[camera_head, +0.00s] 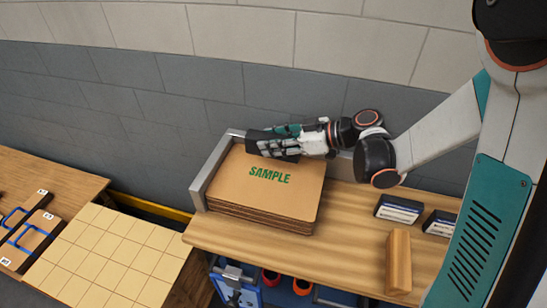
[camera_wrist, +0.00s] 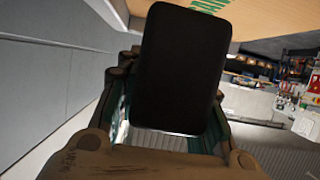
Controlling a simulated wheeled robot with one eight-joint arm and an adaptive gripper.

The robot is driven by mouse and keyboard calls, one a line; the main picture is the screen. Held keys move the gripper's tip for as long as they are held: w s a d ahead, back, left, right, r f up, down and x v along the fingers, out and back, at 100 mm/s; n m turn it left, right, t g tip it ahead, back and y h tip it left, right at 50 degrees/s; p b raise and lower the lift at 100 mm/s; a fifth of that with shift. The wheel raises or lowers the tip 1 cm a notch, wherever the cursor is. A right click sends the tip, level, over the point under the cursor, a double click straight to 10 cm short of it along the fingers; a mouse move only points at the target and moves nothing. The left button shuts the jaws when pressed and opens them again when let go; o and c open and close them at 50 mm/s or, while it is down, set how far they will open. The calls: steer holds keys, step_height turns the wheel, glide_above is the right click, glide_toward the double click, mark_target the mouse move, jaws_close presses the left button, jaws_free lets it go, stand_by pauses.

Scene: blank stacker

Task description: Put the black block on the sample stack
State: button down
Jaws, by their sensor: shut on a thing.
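My gripper (camera_head: 290,142) is shut on the black block (camera_wrist: 178,70), which fills the middle of the wrist view between the fingers. In the head view the dark block (camera_head: 264,137) shows at the gripper's left end, over the back of the sample stack. The sample stack (camera_head: 262,186) is a pile of brown cardboard sheets with green "SAMPLE" lettering on top. Part of its brown top and green lettering also shows at the top of the wrist view (camera_wrist: 255,14). I cannot tell whether the block touches the stack.
A grey metal corner guide (camera_head: 209,172) edges the stack's left and back. A wooden block (camera_head: 398,262) and two dark boxes with labels (camera_head: 399,209) stand on the wooden bench (camera_head: 345,240) to the right. A gridded tan surface (camera_head: 105,258) lies at left.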

steer(key=shift+f+b, duration=0.75)
steer(key=shift+f, duration=1.6)
steer(key=shift+r, duration=0.1)
steer(key=c, duration=1.1)
jaws_free()
steer(key=shift+s+d+r, duration=0.1)
steer(key=shift+d, duration=0.1)
steer(key=p+v, duration=0.2)
steer(key=v, duration=0.9)
steer(key=shift+s+d+p, duration=0.1)
steer(key=shift+d+p, duration=0.2)
